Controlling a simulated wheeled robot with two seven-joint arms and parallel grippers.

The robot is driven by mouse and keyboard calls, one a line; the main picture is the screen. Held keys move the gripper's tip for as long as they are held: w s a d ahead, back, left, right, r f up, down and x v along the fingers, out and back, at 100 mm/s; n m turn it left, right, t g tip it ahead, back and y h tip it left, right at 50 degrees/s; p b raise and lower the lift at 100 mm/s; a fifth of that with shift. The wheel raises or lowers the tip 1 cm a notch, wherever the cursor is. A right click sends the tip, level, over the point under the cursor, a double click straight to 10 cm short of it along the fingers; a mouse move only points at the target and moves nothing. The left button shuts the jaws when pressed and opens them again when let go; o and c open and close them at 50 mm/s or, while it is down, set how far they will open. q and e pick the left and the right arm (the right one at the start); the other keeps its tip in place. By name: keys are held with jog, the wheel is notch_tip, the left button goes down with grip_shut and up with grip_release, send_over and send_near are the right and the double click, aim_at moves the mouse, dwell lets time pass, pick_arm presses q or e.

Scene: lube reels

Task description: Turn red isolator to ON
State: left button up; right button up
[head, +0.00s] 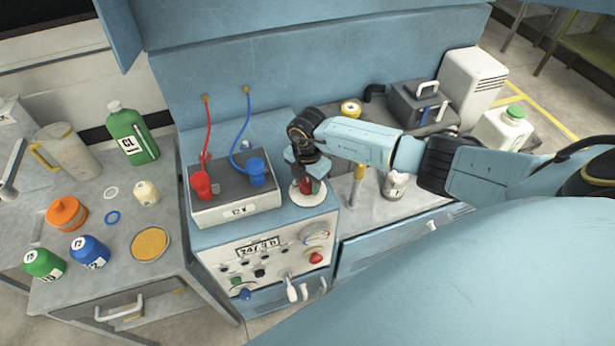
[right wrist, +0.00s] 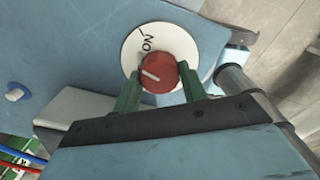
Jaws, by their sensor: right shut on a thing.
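The red isolator (right wrist: 160,70) is a round red knob with a white line on it, set on a white disc (right wrist: 186,42) in the right wrist view. The disc has the word ON and a dark tick at its upper part. The knob's white line points left in that view, off the tick. In the head view the disc (head: 306,201) sits on the blue bench top, the knob mostly hidden by my wrist. My right gripper (right wrist: 160,87) has its green fingers on both sides of the knob, shut on it. My left gripper is not in view.
A grey box (head: 238,207) with red and blue plugs stands just left of the isolator. The front panel below carries switches and another red knob (head: 316,258). Bottles and a jug (head: 66,148) fill the left table. A metal can (head: 395,185) stands to the right.

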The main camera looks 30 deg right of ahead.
aim_at(307, 183)
jog(key=m+p, duration=0.3)
jog(key=m, duration=0.3)
jog(key=shift+r, duration=0.1)
jog(key=shift+m, duration=0.3)
dwell(0.3)
jog(key=o, duration=1)
notch_tip(307, 183, up, 13)
jog(key=shift+r, duration=0.15)
dwell(0.3)
